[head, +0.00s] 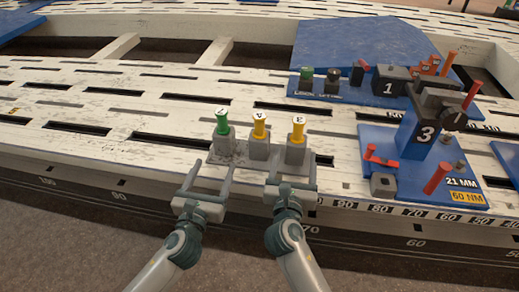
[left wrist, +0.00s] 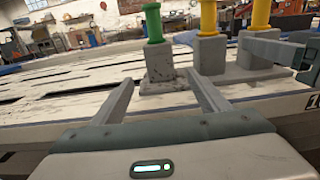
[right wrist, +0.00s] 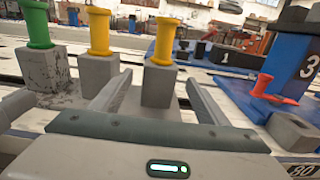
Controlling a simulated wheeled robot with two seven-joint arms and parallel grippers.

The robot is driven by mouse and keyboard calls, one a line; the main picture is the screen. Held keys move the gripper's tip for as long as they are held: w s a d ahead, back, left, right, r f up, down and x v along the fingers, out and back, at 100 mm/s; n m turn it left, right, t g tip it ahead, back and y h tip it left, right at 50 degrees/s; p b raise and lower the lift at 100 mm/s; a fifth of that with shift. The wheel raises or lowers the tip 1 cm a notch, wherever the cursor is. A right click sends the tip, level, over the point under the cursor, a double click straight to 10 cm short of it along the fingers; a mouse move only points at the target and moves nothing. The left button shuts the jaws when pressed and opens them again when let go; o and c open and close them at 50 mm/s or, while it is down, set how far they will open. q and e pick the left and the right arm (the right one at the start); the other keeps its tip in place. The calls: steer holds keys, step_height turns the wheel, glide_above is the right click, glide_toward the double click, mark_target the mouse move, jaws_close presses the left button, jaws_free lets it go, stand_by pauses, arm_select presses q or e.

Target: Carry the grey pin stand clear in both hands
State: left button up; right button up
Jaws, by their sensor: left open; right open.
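The grey pin stand (head: 239,158) sits on the slatted bench near its front edge, with three grey blocks in a row. A green pin (head: 222,122) stands in the left block and yellow pins stand in the middle (head: 260,127) and right (head: 298,129) blocks. My left gripper (head: 204,168) is open at the stand's left end; in the left wrist view its fingers point toward the left block (left wrist: 162,62). My right gripper (head: 291,188) is open at the right end; in the right wrist view the right block (right wrist: 159,82) stands between and beyond its fingers.
A blue fixture (head: 415,192) with a block marked 3, red handles and a grey nut stands to the right. Behind it is another blue board (head: 350,97) with a block marked 1. The bench left of the stand is clear apart from slots.

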mark_target(222, 147)
arm_select(q)
steer(key=x, duration=0.8)
steer(key=shift+w, duration=0.15)
arm_select(e)
steer(key=x, duration=0.8)
steer(key=shift+w, duration=0.15)
arm_select(q)
steer(key=shift+c, duration=0.6)
arm_select(e)
steer(key=shift+c, duration=0.6)
arm_select(q)
jaws_close()
arm_select(e)
jaws_close()
arm_select(q)
steer(key=shift+d+r, duration=0.1)
steer(key=shift+r, duration=0.25)
arm_select(e)
steer(key=shift+r, duration=0.3)
arm_select(q)
steer(key=shift+w+f, duration=0.1)
arm_select(e)
steer(key=shift+f, duration=0.1)
